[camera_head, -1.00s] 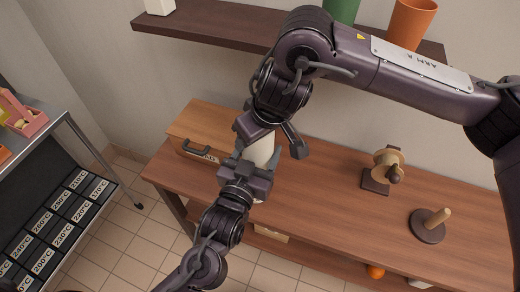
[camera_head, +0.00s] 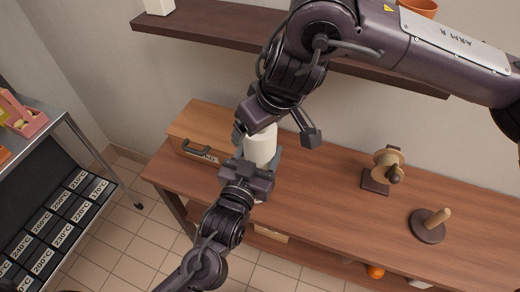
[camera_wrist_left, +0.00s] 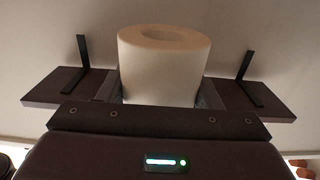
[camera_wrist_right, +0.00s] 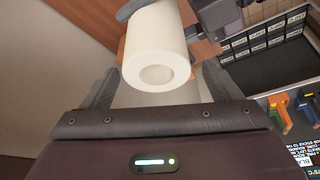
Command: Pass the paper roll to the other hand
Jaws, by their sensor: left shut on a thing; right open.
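The white paper roll (camera_head: 260,147) is held above the counter by my left gripper (camera_head: 257,166), which is shut on its lower part. In the left wrist view the roll (camera_wrist_left: 163,72) stands between the fingers with its hollow end up. My right gripper (camera_head: 276,132) is open at the upper end of the roll. In the right wrist view the roll's open end (camera_wrist_right: 160,72) faces the camera between the spread right fingers (camera_wrist_right: 158,88). I cannot tell whether they touch it. A part of my left gripper (camera_wrist_right: 215,18) shows beyond the roll.
Below is a wooden counter (camera_head: 320,220) with a drawer box (camera_head: 205,125), a spool on a stand (camera_head: 387,165) and a peg on a round base (camera_head: 430,225). A dark wall shelf (camera_head: 215,25) runs behind my right arm. A metal rack (camera_head: 60,200) stands at left.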

